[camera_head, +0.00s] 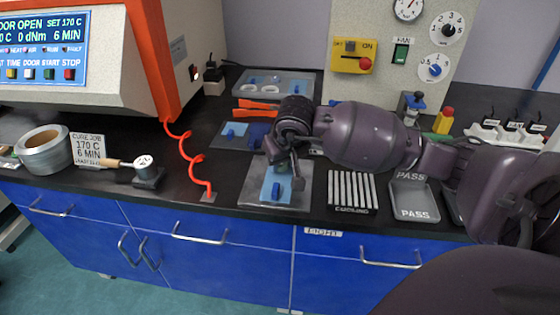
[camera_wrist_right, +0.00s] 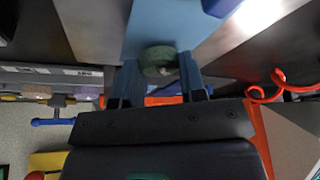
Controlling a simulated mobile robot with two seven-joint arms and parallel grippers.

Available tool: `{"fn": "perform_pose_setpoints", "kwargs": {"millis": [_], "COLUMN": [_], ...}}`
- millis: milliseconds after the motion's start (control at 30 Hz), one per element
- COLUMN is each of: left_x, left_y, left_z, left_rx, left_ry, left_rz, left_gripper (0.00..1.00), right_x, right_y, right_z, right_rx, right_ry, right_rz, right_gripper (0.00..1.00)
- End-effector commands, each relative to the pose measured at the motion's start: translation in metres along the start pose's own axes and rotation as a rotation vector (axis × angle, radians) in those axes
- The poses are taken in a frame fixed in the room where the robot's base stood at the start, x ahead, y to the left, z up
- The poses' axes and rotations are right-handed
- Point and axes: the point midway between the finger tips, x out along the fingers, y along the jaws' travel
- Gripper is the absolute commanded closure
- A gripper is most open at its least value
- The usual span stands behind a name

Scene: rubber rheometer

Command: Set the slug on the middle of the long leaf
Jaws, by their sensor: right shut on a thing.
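The slug is a small grey-green disc (camera_wrist_right: 157,62) held between the two blue fingertips of my right gripper (camera_wrist_right: 158,80). The long leaf is a pale blue strip (camera_head: 283,188) lying on a grey metal plate (camera_head: 250,196) near the counter's front edge. In the right wrist view the pale strip (camera_wrist_right: 155,25) runs behind the slug. My right gripper (camera_head: 283,165) is over the far part of the strip in the head view; I cannot tell whether the slug touches it. My left gripper is out of view.
A coiled red cord (camera_head: 188,160) stands to the left. A ribbed cooling rack (camera_head: 352,192) and a PASS tray (camera_head: 414,199) are to the right.

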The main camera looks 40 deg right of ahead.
Motion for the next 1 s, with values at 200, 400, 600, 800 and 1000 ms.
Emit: {"fn": "perform_pose_setpoints", "kwargs": {"millis": [200,400,600,800,1000], "left_x": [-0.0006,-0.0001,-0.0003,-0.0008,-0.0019], "left_y": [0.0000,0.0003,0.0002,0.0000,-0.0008], "left_z": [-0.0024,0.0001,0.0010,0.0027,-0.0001], "left_rx": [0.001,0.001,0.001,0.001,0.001], "left_ry": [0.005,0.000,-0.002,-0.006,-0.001], "left_rz": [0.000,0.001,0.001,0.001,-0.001], "left_gripper": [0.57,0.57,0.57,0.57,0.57], "right_x": [0.0017,0.0058,0.0065,0.0070,0.0010], "right_y": [0.0002,0.0003,0.0002,0.0003,0.0002], "right_z": [0.0000,0.0019,0.0025,0.0029,0.0004], "right_rx": [0.000,-0.001,0.000,0.000,0.001], "right_ry": [0.004,0.002,0.001,0.000,0.002], "right_rz": [0.000,0.001,0.000,0.001,0.000], "right_gripper": [0.84,0.84,0.42,0.36,0.36]}}
